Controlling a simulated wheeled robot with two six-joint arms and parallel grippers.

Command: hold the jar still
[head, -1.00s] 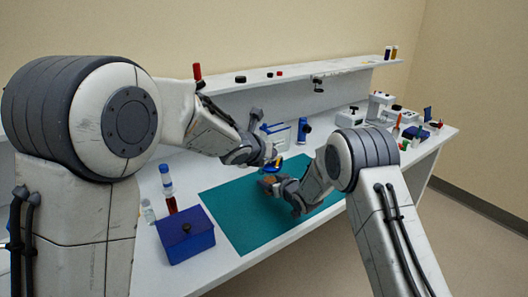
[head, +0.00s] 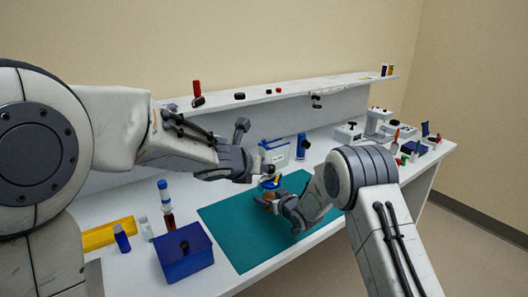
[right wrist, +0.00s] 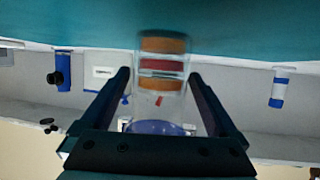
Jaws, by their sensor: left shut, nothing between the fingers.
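The clear jar (right wrist: 160,88) has orange and red bands and a speckled blue lid end (right wrist: 156,128).
A blue box (head: 185,262) stands left of the mat, with a blue-capped bottle (head: 164,190) and a yellow tray (head: 105,234) beyond it. A blue bottle (head: 302,146) and white container (head: 274,153) stand behind the mat. A shelf (head: 350,74) runs along the back.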

